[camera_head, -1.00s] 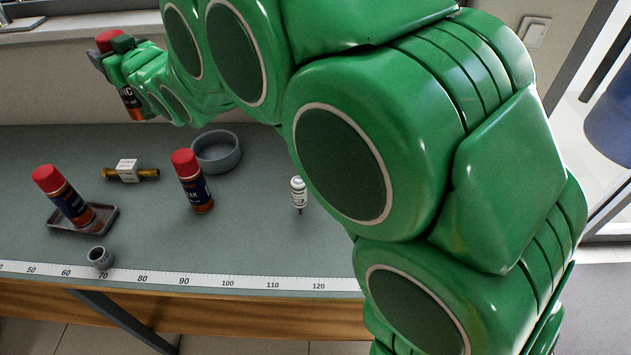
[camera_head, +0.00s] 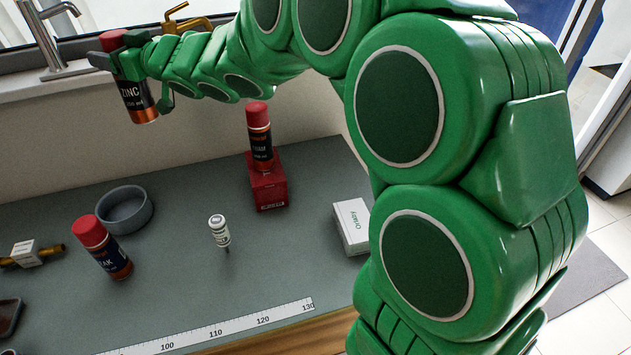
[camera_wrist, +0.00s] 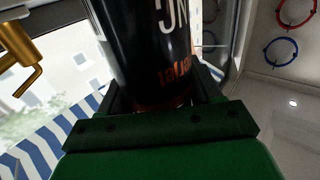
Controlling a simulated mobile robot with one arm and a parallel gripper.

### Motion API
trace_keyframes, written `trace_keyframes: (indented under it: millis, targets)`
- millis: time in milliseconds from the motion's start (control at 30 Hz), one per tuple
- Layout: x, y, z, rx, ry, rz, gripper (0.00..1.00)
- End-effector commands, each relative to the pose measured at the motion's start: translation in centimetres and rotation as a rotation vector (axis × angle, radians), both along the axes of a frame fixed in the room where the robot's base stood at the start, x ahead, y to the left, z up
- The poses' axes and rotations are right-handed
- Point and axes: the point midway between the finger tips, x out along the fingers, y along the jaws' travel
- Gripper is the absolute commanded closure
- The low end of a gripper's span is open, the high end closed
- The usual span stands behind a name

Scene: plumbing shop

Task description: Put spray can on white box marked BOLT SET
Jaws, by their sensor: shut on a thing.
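My gripper (camera_head: 120,55) is shut on a black and orange spray can (camera_head: 138,97) with a red cap, marked ZINC. It holds the can upright in the air, high above the back left of the bench. The can (camera_wrist: 150,50) also shows between the fingers in the wrist view. A white box (camera_head: 351,222) stands on the bench at the right, partly hidden by my arm; I cannot make out BOLT SET on it. Its visible top looks bare. A second spray can (camera_head: 102,248) stands on the bench, and a third (camera_head: 260,138) stands on a red box (camera_head: 267,186).
A tap (camera_head: 50,40) stands behind.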

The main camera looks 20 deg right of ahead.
Motion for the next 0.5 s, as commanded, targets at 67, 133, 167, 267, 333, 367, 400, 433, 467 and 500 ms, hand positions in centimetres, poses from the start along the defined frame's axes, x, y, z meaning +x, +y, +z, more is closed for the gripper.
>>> trace_keyframes:
  millis: [67, 133, 167, 267, 333, 367, 400, 433, 467, 500]
  targets:
    - [0.2, -2.0, 0.2, -0.001, -0.001, -0.005, 0.98]
    - [0.2, -3.4, 0.2, -0.003, 0.0, -0.005, 0.98]
    - [0.2, -4.0, 0.2, -0.003, 0.0, -0.005, 0.98]
    - [0.1, -5.9, 0.2, -0.003, 0.0, -0.001, 0.98]
    - [-0.1, -7.2, 0.2, -0.002, 0.001, 0.0, 0.98]
    - [-0.1, -7.8, 0.2, -0.003, 0.001, 0.0, 0.98]
    - [-0.2, -8.5, 0.2, -0.002, 0.002, 0.001, 0.98]
    - [-0.3, -9.1, 0.2, -0.003, 0.003, 0.001, 0.98]
    - [-0.4, -9.6, 0.2, -0.002, 0.002, 0.003, 0.98]
    - [-0.5, -10.3, 0.2, -0.002, 0.001, 0.005, 0.98]
